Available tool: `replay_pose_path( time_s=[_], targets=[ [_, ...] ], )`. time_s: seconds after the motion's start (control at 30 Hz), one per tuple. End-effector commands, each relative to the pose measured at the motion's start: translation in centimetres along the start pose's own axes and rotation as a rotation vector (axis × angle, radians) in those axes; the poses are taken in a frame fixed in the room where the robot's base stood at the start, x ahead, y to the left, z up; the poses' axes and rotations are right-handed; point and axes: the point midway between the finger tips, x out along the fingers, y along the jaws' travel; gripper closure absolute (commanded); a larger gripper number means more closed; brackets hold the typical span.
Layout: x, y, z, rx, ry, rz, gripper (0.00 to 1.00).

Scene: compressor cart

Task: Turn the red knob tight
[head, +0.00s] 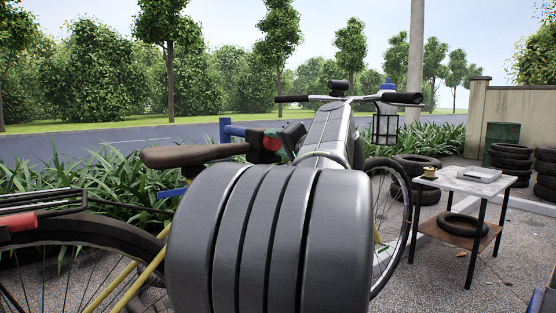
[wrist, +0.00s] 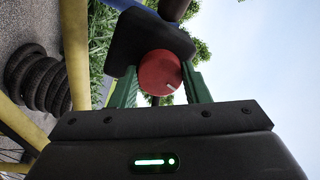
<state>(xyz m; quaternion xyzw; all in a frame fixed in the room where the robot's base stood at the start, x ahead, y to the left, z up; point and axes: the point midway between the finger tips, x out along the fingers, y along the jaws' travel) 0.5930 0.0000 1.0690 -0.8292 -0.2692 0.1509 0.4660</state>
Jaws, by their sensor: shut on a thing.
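The red knob (wrist: 158,70) sits in front of a dark block (wrist: 128,42) in the wrist view. A short pale mark shows near its lower right edge. My gripper (wrist: 160,82) has one green finger on each side of the knob and is shut on it. In the head view the red knob (head: 271,143) is a small red patch beside dark parts, left of the long grey link of my arm. My arm hides much of what lies below it, and the fingers barely show there.
A brown bicycle saddle (head: 194,154) is left of the knob, with a blue post (head: 225,130) behind. A small table (head: 470,185) with a tyre on its lower shelf stands at right. Stacked tyres (head: 510,160) are farther right. A yellow tube (wrist: 76,50) passes close in the wrist view.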

Motion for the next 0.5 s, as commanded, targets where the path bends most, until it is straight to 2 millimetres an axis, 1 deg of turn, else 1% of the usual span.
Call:
replay_pose_path(
  time_s=[0.03, 0.2, 0.5],
  targets=[
    [0.02, 0.52, 0.35, -0.035, -0.001, 0.0, 0.81],
    [0.03, 0.4, 0.27, -0.139, -0.002, 0.0, 0.81],
    [0.03, 0.21, 0.14, -0.237, -0.003, 0.0, 0.81]
  ],
)
